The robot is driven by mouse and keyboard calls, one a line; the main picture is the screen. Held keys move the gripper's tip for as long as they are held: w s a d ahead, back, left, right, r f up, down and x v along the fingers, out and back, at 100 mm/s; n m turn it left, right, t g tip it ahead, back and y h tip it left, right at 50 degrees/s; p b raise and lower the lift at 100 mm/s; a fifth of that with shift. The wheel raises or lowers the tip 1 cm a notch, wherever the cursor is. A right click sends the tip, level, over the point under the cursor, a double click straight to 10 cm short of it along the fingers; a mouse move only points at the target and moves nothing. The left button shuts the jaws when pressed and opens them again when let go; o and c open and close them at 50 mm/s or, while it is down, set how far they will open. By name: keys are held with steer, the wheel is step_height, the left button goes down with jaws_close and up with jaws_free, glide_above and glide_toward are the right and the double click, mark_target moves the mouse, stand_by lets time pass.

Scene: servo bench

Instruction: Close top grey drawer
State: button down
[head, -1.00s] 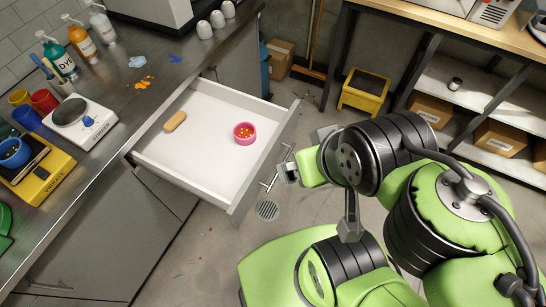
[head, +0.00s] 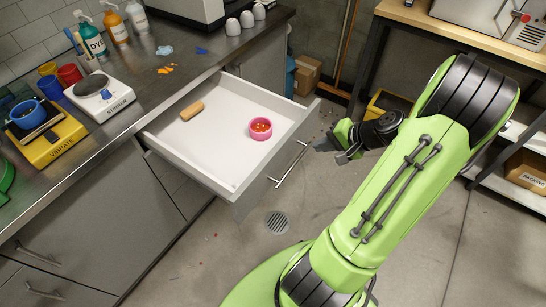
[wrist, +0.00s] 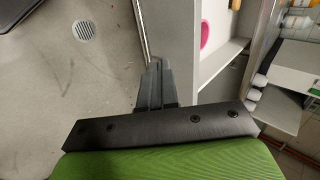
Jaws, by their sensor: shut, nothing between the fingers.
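The top grey drawer (head: 222,148) stands open below the bench top, its white inside showing. A pink bowl (head: 260,129) with small orange bits and a tan oblong block (head: 191,111) lie in it. The bar handle (head: 291,165) is on its front face. My gripper (head: 326,146) is just outside the drawer front, to the right of the handle; contact cannot be told. In the wrist view its fingers (wrist: 154,84) are together and empty, beside the drawer front (wrist: 181,45). Part of the bowl (wrist: 205,34) shows there too.
The bench top holds a stirrer (head: 103,92), a yellow vibrating device (head: 57,143), cups and bottles. Closed cabinet fronts (head: 100,215) lie below it. A shelf bench with boxes stands at the right. The floor around the drain (head: 277,222) is clear.

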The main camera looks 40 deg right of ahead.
mark_target(291, 151)
steer(key=shift+m, duration=0.4)
steer(key=b+x, duration=0.1)
steer(key=x, duration=0.2)
steer(key=b+x, duration=0.1)
steer(key=x, duration=0.3)
steer(key=d+b+x, duration=0.1)
steer(key=x, duration=0.2)
steer(key=shift+f, duration=0.35)
steer(key=shift+w, duration=0.1)
